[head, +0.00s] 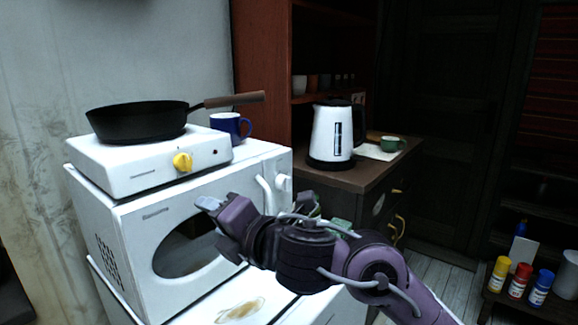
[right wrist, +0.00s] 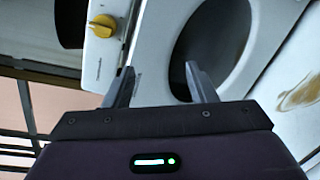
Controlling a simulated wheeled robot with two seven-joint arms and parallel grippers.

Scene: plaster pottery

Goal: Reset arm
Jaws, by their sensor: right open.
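My right arm comes in from the lower right in the head view, and its gripper (head: 208,206) is in front of the white microwave oven (head: 135,245). In the right wrist view the two fingers of the right gripper (right wrist: 160,85) stand apart with nothing between them. The microwave's dark oval window (right wrist: 215,40) lies beyond the fingers. I cannot tell whether the gripper touches the microwave door. My left gripper is not in view.
A white hotplate (head: 125,172) with a black pan (head: 135,122) and a blue mug (head: 230,124) stand on the microwave. A kettle (head: 331,135) and green cup (head: 391,143) stand on the cabinet. Paint bottles (head: 519,281) are at lower right.

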